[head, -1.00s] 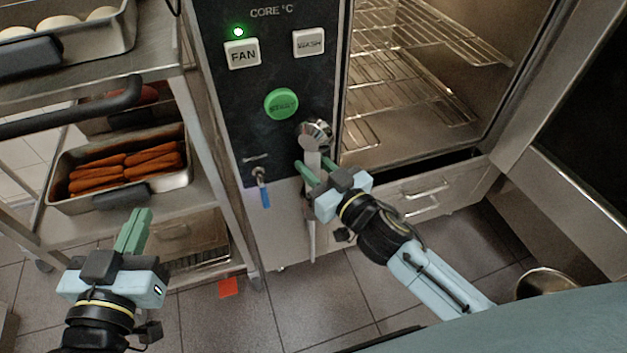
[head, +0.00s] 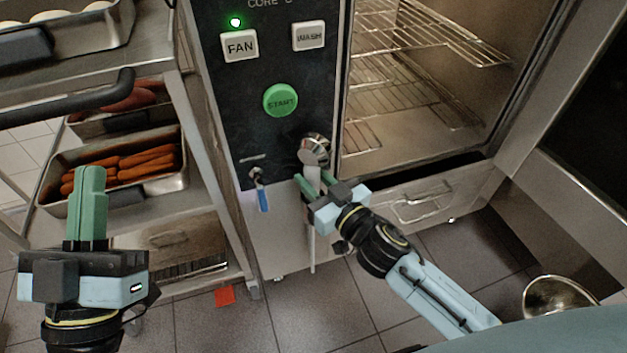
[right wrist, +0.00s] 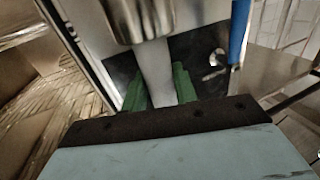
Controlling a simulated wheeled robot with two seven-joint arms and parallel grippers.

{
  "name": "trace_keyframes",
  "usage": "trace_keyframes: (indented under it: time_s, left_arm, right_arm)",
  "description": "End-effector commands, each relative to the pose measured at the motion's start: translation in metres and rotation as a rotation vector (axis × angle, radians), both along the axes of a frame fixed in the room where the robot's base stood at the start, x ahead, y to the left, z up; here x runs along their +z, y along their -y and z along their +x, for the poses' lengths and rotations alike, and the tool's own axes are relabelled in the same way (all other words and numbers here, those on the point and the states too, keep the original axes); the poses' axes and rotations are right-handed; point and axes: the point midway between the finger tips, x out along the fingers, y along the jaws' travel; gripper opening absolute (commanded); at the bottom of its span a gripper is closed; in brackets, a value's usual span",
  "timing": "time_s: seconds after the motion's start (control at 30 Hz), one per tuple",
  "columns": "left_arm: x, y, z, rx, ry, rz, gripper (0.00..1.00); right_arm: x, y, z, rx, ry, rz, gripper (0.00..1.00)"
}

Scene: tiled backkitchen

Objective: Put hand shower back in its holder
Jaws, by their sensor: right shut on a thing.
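The hand shower has a chrome head (head: 316,147) and a pale grey handle (head: 313,172). It hangs upright in front of the oven's control panel, below and right of the green START button. My right gripper (head: 312,182) is shut on the handle, just below the head. In the right wrist view the handle (right wrist: 157,75) stands between the green fingers, with the chrome head (right wrist: 140,18) above. The holder cannot be made out; the shower and gripper may hide it. My left gripper (head: 88,180) is shut and empty, in front of the rack at the left.
A small metal fitting with a blue lever (head: 263,200) is on the panel left of the shower. The oven (head: 415,90) stands open with wire shelves, above a drawer front (head: 425,200). A rack (head: 205,150) with food trays is at left. A metal bowl (head: 555,297) is lower right.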

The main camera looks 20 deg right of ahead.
Motion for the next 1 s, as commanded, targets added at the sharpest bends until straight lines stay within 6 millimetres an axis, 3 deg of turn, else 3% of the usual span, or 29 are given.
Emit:
trace_keyframes:
  time_s: [0.23,0.27,0.43,0.8,1.0]
  left_arm:
    - [0.000,0.000,-0.001,0.000,0.014,-0.004,0.00]
    - [0.001,0.000,-0.001,0.001,0.021,-0.007,0.00]
    - [0.002,0.000,-0.001,0.001,0.019,-0.005,0.00]
    - [0.002,0.000,0.000,0.000,0.006,-0.002,0.00]
    - [-0.005,0.001,0.005,-0.001,-0.080,0.023,0.00]
  right_arm:
    - [-0.002,0.000,0.000,0.000,0.002,0.001,0.00]
    - [-0.003,0.000,0.000,0.000,-0.001,0.000,0.30]
    - [-0.003,0.000,0.000,0.000,-0.001,0.000,0.50]
    - [0.002,0.000,0.000,0.001,0.002,-0.002,0.50]
    - [0.000,0.009,-0.026,-0.001,-0.004,0.001,0.50]
